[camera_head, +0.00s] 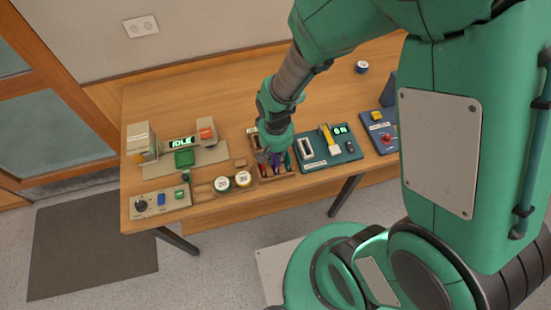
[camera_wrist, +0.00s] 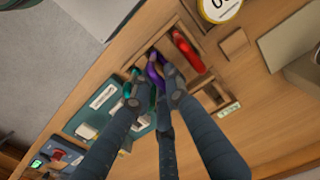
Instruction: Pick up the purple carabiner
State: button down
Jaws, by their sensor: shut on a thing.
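The purple carabiner (camera_wrist: 154,70) stands in a middle slot of a wooden compartment tray (camera_head: 279,181), between a red carabiner (camera_wrist: 188,53) and a green carabiner (camera_wrist: 129,88). My gripper (camera_wrist: 157,92) reaches down over the tray with its dark fingers closed around the purple carabiner. One finger lies close beside the green carabiner; whether they touch I cannot tell. The lower part of the purple carabiner is hidden by the fingers. In the head view my gripper (camera_head: 273,154) covers the back of the tray, and the carabiners there are small and partly hidden.
Two round tins (camera_head: 243,179) stand left of the tray. A teal device panel (camera_head: 328,152) with a yellow lever lies close to its right. A beige station with an "IDLE" display (camera_head: 181,141) stands further left. The back of the wooden table is mostly clear.

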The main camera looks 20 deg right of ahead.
jog(key=shift+r, duration=0.65)
notch_tip(320, 180, up, 2)
jog(key=shift+r+p, duration=0.2)
jog(key=shift+p, duration=0.25)
jog(key=s+d+r+p, duration=0.1)
jog(key=s+d, duration=0.2)
jog(key=s, duration=1.2)
jog(key=shift+s, duration=0.35)
